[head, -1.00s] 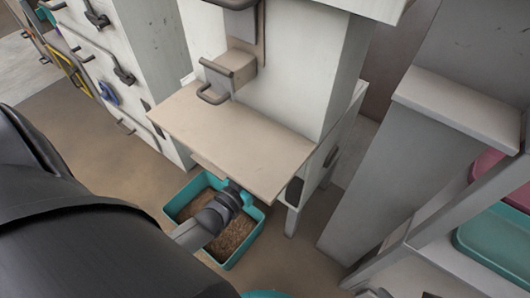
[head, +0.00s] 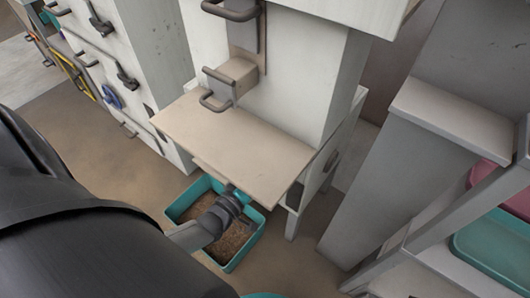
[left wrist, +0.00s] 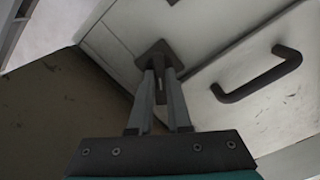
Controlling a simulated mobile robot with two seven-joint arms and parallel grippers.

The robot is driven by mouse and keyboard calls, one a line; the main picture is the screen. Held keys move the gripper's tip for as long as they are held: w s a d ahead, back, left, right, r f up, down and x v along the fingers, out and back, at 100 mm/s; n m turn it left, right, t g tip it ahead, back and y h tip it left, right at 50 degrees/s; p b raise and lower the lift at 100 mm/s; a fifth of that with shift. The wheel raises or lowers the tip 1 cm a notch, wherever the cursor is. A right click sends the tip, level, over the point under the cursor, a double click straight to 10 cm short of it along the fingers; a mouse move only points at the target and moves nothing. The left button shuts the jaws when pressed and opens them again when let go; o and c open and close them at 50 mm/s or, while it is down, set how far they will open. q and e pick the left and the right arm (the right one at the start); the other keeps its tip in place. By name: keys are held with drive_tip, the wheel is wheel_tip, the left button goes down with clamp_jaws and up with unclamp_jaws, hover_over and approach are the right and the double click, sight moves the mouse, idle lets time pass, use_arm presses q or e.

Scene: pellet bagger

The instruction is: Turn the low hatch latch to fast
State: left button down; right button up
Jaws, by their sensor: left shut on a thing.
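In the left wrist view, the low hatch latch (left wrist: 155,53) is a dark plate with a short lever on a pale panel. The lever runs down the picture between my left gripper's fingers (left wrist: 160,82), which are shut on it. The pale hatch door with a dark bar handle (left wrist: 258,76) is to the right of the latch. In the head view my left wrist (head: 218,217) reaches under the tan shelf of the bagger. The shelf hides the latch and the fingertips there. My right gripper is not in view.
The tan shelf (head: 230,135) juts out just above my left wrist. A teal bin of brown pellets (head: 178,207) stands on the floor below it. A grey post (head: 400,165) and a rack with a teal tray (head: 495,245) stand to the right. Cabinets with handles (head: 120,35) stand left.

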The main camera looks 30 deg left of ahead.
use_arm(q)
drive_tip(key=shift+f+n+b, duration=0.2)
drive_tip(key=shift+n+b, duration=0.2)
drive_tip(key=shift+n, duration=2.9)
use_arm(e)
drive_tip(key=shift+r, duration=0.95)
use_arm(q)
drive_tip(key=c, duration=0.9)
unclamp_jaws()
drive_tip(key=shift+o, duration=0.2)
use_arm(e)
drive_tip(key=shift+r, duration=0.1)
use_arm(q)
drive_tip(key=s+a+p, duration=0.1)
drive_tip(key=s+p, duration=0.2)
drive_tip(key=s, duration=1.2)
drive_tip(key=shift+s+a, duration=0.15)
drive_tip(key=shift+s, duration=0.05)
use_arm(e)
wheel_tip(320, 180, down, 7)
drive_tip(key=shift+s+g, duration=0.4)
